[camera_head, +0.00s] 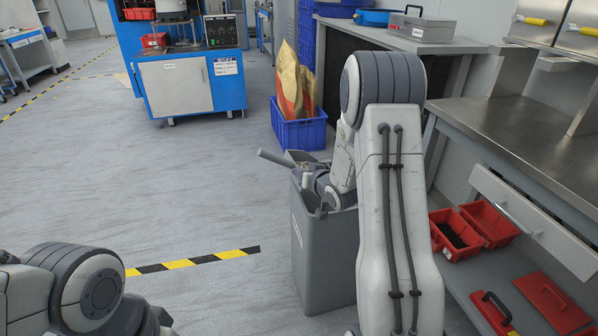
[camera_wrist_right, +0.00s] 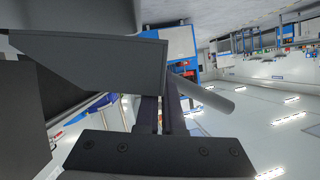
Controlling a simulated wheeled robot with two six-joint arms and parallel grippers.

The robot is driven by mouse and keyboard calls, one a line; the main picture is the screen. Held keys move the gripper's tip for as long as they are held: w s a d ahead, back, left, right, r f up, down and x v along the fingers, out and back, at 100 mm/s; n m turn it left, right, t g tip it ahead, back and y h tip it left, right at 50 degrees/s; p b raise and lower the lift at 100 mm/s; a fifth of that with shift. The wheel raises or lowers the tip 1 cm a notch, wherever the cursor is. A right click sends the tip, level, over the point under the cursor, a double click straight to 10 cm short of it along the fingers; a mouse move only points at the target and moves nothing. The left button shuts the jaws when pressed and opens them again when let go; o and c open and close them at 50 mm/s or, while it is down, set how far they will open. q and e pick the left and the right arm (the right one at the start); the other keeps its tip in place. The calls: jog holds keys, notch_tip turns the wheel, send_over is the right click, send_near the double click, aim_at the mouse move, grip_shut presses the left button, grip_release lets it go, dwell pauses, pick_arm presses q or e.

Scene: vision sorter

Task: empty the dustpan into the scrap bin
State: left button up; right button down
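The scrap bin (camera_head: 312,262) is a tall grey bin standing on the floor at the middle of the head view. My right arm reaches over it, and my right gripper (camera_head: 302,177) is at its mouth, partly hidden by my arm. The grey dustpan shows with its handle (camera_head: 274,158) sticking out left above the rim. In the right wrist view the pan (camera_wrist_right: 95,62) spans the upper left, and the gripper fingers (camera_wrist_right: 163,115) are close together on the dustpan's handle (camera_wrist_right: 205,95). That view is turned over, with ceiling lights low. The pan's contents are not visible. My left gripper is out of view.
A blue crate (camera_head: 299,133) with scrap sheets stands behind the bin. A metal workbench (camera_head: 540,135) is at the right, with red trays (camera_head: 458,236) on its lower shelf. A blue cabinet (camera_head: 185,85) stands at the back.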

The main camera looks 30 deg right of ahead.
jog(key=shift+m+t+y, duration=0.3)
jog(key=shift+m+y, duration=0.3)
jog(key=shift+m, duration=0.3)
jog(key=shift+s+d+r+p, duration=0.1)
jog(key=shift+d+r+p, duration=0.5)
jog(key=shift+r+p, duration=0.4)
jog(key=shift+s+d+r+p, duration=0.1)
jog(key=shift+d+r+p, duration=0.5)
jog(key=shift+p, duration=0.65)
jog(key=s+d+r+n+h+p, duration=0.1)
jog(key=d+r+n+h+p, duration=0.2)
jog(key=d+r, duration=0.4)
jog(key=shift+d+r+n+g+p, duration=0.15)
jog(key=shift+d+n+g+p, duration=0.2)
jog(key=shift+n+p, duration=0.5)
